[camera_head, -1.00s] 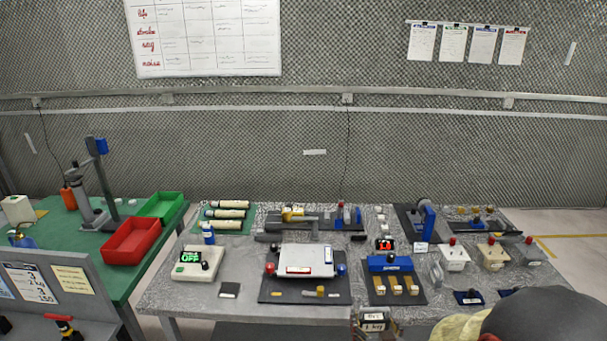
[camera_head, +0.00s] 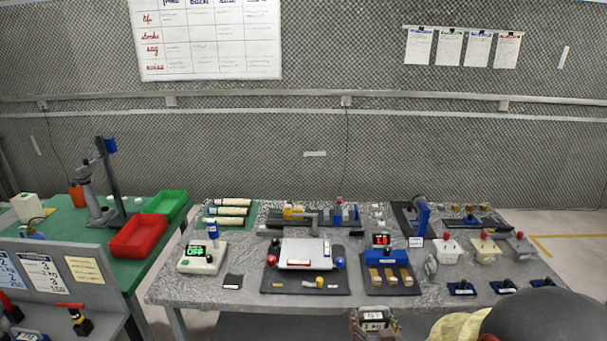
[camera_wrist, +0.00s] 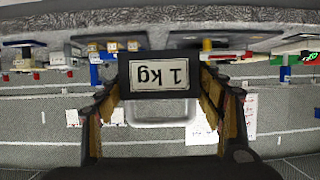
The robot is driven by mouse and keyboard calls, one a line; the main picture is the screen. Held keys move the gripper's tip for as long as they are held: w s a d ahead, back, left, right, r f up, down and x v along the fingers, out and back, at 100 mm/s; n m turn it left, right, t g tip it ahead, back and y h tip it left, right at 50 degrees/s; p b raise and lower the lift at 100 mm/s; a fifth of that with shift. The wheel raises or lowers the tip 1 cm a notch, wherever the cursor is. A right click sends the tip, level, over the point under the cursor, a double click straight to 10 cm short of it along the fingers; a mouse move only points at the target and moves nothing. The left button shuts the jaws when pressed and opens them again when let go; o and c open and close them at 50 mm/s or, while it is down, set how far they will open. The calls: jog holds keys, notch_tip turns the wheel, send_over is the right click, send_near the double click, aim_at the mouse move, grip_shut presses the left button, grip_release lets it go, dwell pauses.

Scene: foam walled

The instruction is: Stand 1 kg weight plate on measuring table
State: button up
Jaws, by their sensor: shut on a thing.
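The 1 kg weight plate (camera_wrist: 160,60) is a dark block with a white label reading "1 kg", upside down in the wrist view. My gripper (camera_wrist: 160,88) is shut on it, one finger at each side. In the head view the plate's label (camera_head: 374,324) and my gripper (camera_head: 375,318) show at the bottom, in front of the table's near edge. The measuring table (camera_head: 210,296) is the grey speckled one in the middle, crowded with devices. The lower part of my gripper is cut off in the head view.
A white-topped device (camera_head: 306,253) on a dark mat and a blue block device (camera_head: 387,257) stand near the table's front. A scale reading "OFF" (camera_head: 202,258) is at the left. A green table (camera_head: 70,235) with a red bin (camera_head: 138,236) stands further left. Little bare tabletop lies along the front edge.

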jog(key=s+f, duration=0.3)
jog(key=f, duration=0.9)
jog(key=shift+s+f, duration=0.15)
jog(key=shift+s, duration=0.25)
